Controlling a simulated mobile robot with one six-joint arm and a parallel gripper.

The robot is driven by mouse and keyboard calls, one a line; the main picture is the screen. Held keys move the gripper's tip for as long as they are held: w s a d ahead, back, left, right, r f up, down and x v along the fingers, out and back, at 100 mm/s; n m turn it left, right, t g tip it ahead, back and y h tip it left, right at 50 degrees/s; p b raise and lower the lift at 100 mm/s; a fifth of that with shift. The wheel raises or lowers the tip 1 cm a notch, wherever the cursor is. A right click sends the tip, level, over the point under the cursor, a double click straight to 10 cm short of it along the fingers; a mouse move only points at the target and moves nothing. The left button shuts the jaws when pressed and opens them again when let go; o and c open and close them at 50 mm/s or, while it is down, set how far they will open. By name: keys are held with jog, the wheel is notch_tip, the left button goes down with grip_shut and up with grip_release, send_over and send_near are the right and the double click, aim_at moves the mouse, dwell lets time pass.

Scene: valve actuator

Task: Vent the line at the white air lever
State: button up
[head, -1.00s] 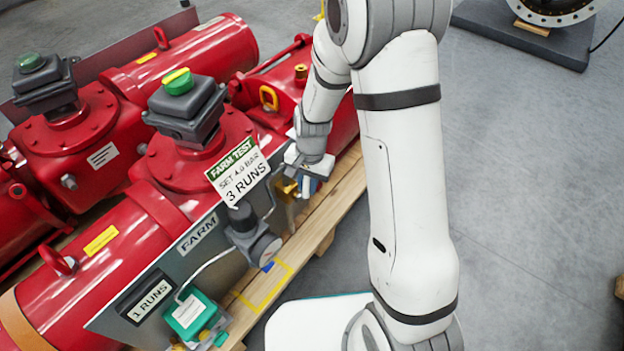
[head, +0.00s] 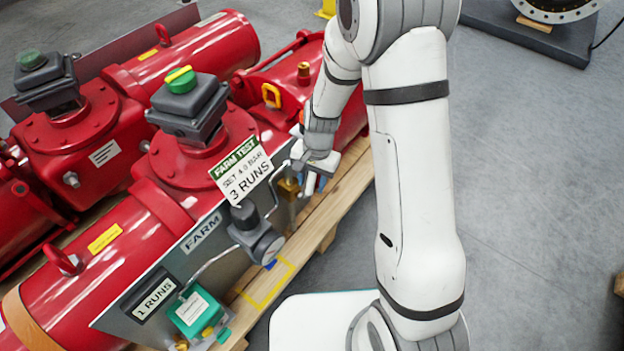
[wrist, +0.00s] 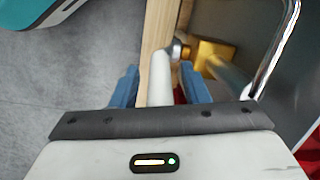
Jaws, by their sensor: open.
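The white air lever (wrist: 160,75) shows in the wrist view as a pale bar running between the two blue fingers of my gripper (wrist: 158,88). The fingers stand apart on either side of it, and I see a gap beside it. The lever's far end meets a round metal pivot beside a brass fitting (wrist: 213,52). In the head view my gripper (head: 312,185) is at the right end of the FARM panel, next to the brass fitting (head: 289,188). The lever is mostly hidden there by the gripper.
A bent metal tube (wrist: 281,50) runs close to the right of the gripper. A grey regulator (head: 258,240), a green box (head: 196,312) and a FARM TEST sign (head: 240,170) stand to the left. A wooden pallet (head: 318,222) lies below. Open floor is to the right.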

jog(key=r+p, duration=0.1)
jog(key=r, duration=0.1)
jog(key=r+p, duration=0.1)
jog(key=r, duration=0.2)
jog(key=d+r+p, duration=0.1)
jog(key=r, duration=0.1)
jog(key=shift+w+r, duration=0.35)
jog(key=shift+w, duration=0.05)
jog(key=shift+a, duration=0.1)
jog(key=shift+c, duration=0.4)
jog(key=shift+s+a+r+n, duration=0.15)
jog(key=shift+n, duration=0.15)
jog(key=shift+c, duration=0.8)
jog(key=s+a+r+n+h+p, duration=0.1)
jog(key=n, duration=0.2)
jog(key=s+a+r+n+t+h+p, duration=0.1)
jog(key=a+r+n, duration=0.1)
jog(key=n, duration=0.2)
jog(key=s+a+r+n+t+h+p, duration=0.1)
jog(key=a+r+n, duration=0.1)
jog(key=n, duration=0.2)
jog(key=shift+s+h, duration=0.4)
grip_shut()
notch_tip(320, 180, down, 9)
jog(key=w+d+n+b, duration=0.1)
jog(key=d+b, duration=0.1)
jog(key=b, duration=0.2)
jog(key=shift+w+t, duration=0.2)
jog(key=shift+t, duration=0.2)
